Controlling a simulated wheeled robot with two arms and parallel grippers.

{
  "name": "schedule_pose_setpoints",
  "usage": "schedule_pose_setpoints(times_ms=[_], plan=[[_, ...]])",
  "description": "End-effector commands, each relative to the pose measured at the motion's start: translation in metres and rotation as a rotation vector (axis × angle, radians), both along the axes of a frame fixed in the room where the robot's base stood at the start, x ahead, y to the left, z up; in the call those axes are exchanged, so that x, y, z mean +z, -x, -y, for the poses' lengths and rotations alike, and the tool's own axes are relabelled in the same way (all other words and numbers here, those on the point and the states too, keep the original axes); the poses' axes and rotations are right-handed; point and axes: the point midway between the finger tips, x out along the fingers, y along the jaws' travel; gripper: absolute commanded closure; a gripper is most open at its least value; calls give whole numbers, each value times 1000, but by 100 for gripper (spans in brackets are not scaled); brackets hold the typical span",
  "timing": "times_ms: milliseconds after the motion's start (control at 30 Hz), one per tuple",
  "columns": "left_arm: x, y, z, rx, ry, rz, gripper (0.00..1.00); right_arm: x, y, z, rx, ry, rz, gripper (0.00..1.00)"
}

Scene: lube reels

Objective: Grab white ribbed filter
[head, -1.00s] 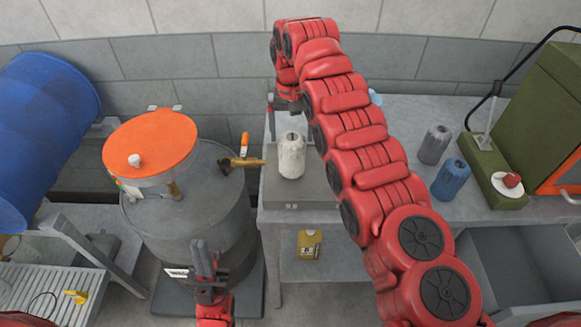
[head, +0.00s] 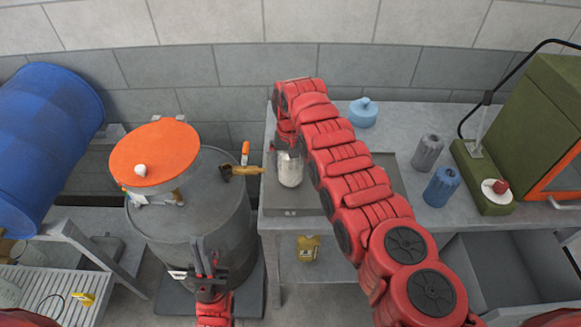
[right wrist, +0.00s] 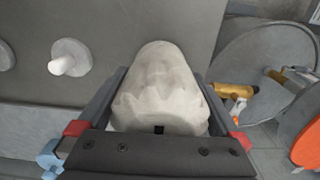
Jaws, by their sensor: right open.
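The white ribbed filter (head: 291,172) stands upright on the grey tray on the bench; its top is partly hidden by my right gripper (head: 287,138). In the right wrist view the filter (right wrist: 158,88) sits between the two open fingers of my right gripper (right wrist: 162,92), with a finger on each side. I cannot tell whether either finger touches it. My left gripper (head: 207,264) is low in front of the grey drum, away from the filter; whether its jaws are apart is unclear.
A grey filter (head: 427,152) and a blue filter (head: 441,186) stand right of my right arm. A blue lidded container (head: 363,112) is at the back. The grey drum (head: 215,220) with a brass tap (head: 240,170) and an orange-topped vessel (head: 154,153) is left of the bench.

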Motion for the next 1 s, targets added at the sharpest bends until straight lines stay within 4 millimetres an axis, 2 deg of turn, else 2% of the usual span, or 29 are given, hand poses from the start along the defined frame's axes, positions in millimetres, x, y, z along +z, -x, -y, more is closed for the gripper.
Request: schedule_pose_setpoints(times_ms=[133, 500, 567, 1000], plan=[[-1, 0, 0, 0, 0, 0, 100, 0, -1, 0, 0, 0, 2, 2], [-1, 0, 0, 0, 0, 0, 100, 0, -1, 0, 0, -1, 2, 68], [-1, 0, 0, 0, 0, 0, 100, 1, -1, 0, 0, -1, 2, 77], [-4, 0, 0, 0, 0, 0, 100, 8, -2, 0, -1, -2, 6, 77]])
